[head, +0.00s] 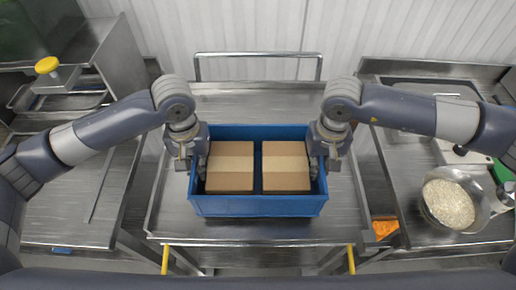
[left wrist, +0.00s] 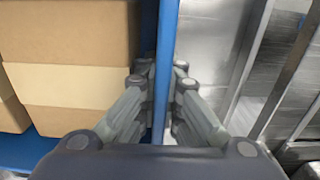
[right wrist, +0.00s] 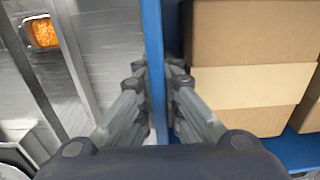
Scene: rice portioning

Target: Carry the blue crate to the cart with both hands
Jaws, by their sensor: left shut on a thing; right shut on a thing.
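The blue crate (head: 258,206) is over the top of the metal cart (head: 170,215) in the middle of the head view. It looks level and holds two cardboard boxes side by side. My left gripper (head: 193,165) is shut on the crate's left wall, which also shows between its fingers in the left wrist view (left wrist: 166,60). My right gripper (head: 325,160) is shut on the crate's right wall, seen in the right wrist view (right wrist: 153,60). I cannot tell whether the crate's bottom touches the cart top.
The left box (head: 231,167) and right box (head: 286,167) fill most of the crate. The cart has a rear handle rail (head: 258,54). Steel counters stand on both sides. A bowl of rice (head: 448,204) is on the right counter, and a yellow-knobbed item (head: 47,66) is at left.

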